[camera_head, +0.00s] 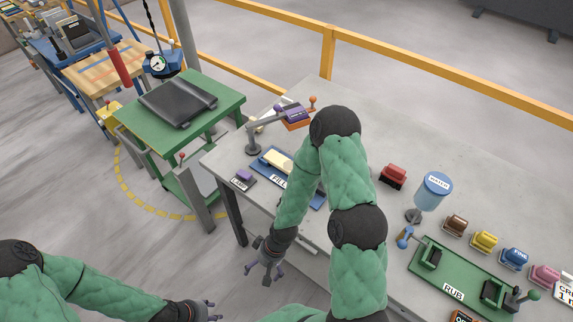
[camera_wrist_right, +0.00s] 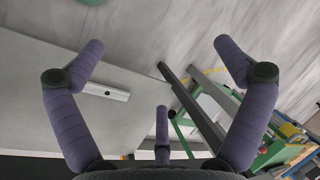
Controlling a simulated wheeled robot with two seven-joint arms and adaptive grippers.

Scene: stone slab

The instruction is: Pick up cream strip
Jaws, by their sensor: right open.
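A cream strip (camera_head: 278,160) lies on the blue tray labelled FILL (camera_head: 258,166), at the left end of the grey table. My right arm hides part of that tray. My right gripper (camera_head: 266,272) hangs below and in front of the tray, just off the table's front edge, apart from the strip. In the right wrist view its purple fingers (camera_wrist_right: 155,60) are spread wide with nothing between them, and the strip does not show there. My left gripper (camera_head: 211,309) is low at the bottom left, away from the table; its fingers are too small to judge.
A purple block (camera_head: 244,175) sits on the LAMP plate at the table's corner. A lamp-like arm with a purple and orange head (camera_head: 292,115) stands behind the tray. A red block (camera_head: 393,175), a blue canister (camera_head: 433,190) and the green RUB tray (camera_head: 470,283) are further right.

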